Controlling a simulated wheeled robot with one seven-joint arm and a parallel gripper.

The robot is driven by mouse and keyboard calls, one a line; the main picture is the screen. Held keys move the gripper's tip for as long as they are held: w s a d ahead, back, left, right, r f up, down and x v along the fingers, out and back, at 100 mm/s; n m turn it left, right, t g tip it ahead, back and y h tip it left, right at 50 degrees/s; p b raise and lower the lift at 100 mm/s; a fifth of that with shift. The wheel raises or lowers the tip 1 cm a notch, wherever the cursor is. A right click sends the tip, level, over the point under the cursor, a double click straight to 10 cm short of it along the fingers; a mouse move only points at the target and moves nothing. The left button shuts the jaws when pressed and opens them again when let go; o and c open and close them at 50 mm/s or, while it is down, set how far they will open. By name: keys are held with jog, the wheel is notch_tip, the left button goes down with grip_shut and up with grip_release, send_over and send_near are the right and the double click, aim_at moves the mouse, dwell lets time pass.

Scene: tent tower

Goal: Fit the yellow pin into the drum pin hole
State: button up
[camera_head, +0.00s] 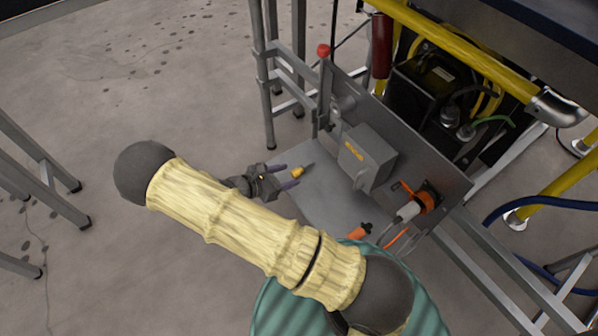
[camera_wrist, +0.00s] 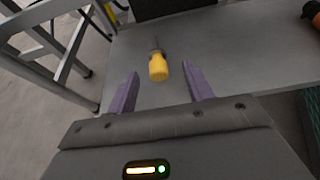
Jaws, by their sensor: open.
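The yellow pin (camera_head: 299,172) has a yellow handle and a thin dark shaft. It lies on the grey metal shelf (camera_head: 327,205). In the wrist view the pin (camera_wrist: 158,68) lies ahead of and between my fingers, its handle end towards me and its shaft pointing away. My gripper (camera_head: 283,178) has purple fingers, which also show in the wrist view (camera_wrist: 160,92). They are open and empty, with the handle just beyond or level with the tips; I cannot tell whether they touch the shelf. I cannot make out the drum pin hole for sure.
A grey box (camera_head: 367,157) with yellow lettering is on the upright panel behind the shelf. A red-knobbed lever (camera_head: 323,50) stands at the left. An orange connector (camera_head: 427,197) and a loose orange-black plug (camera_head: 359,231) are at the right. Open floor lies left.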

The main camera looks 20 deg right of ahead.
aim_at(294, 172)
jog(key=b+x, duration=0.2)
jog(key=x, duration=0.1)
jog(key=shift+w+d+f, duration=0.1)
jog(key=shift+w+f, duration=0.05)
jog(key=shift+f, duration=0.2)
jog(key=shift+w+d+b, duration=0.2)
jog(key=shift+d+b, duration=0.25)
jog(key=shift+d, duration=0.05)
jog(key=c, duration=1.1)
notch_tip(294, 172, up, 10)
jog(key=p, duration=0.6)
jog(key=shift+r, duration=0.1)
